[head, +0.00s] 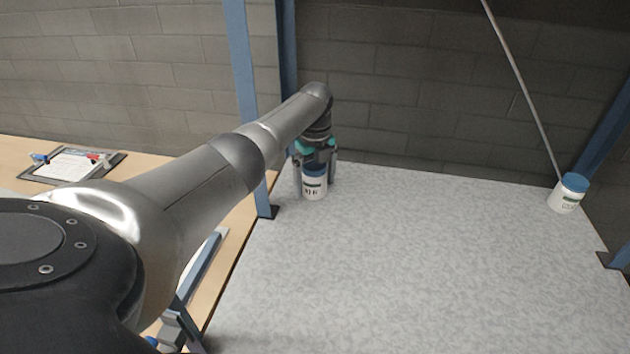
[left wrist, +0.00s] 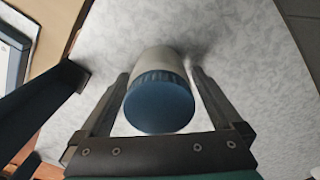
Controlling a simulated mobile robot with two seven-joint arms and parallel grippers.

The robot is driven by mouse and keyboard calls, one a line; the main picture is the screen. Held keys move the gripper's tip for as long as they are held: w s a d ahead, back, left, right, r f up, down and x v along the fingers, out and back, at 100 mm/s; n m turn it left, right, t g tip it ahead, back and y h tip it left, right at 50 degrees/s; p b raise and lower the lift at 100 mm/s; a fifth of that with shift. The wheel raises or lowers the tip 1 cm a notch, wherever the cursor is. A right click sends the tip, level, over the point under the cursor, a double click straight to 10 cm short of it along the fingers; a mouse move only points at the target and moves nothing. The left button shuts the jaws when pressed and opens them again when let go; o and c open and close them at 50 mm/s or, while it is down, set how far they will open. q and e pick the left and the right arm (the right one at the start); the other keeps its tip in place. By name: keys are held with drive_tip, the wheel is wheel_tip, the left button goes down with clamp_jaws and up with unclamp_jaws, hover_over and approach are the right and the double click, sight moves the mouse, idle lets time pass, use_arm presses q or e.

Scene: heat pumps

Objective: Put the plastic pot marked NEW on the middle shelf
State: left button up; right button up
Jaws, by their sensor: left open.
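A white plastic pot (head: 315,190) with a blue lid and a dark label stands upright on the grey speckled shelf (head: 420,270), near its back left corner. Its lettering is partly covered and I cannot read it for sure. My left gripper (head: 316,180) is above it, open, with one finger on each side of the pot. In the left wrist view the blue lid (left wrist: 160,103) sits between the two fingers, with gaps showing on both sides. A second white pot (head: 566,196) with a blue lid stands at the back right; its label is too small to read. My right gripper is not in view.
Blue uprights (head: 245,90) stand at the left edge of the shelf, close to my left arm, and others at the right. A thin diagonal rod (head: 525,90) runs behind. A wooden bench (head: 20,155) with a clipboard (head: 72,166) lies left. The shelf's middle is clear.

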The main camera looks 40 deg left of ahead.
use_arm(q)
drive_tip(key=shift+r+p, duration=5.8)
drive_tip(key=shift+r, duration=0.35)
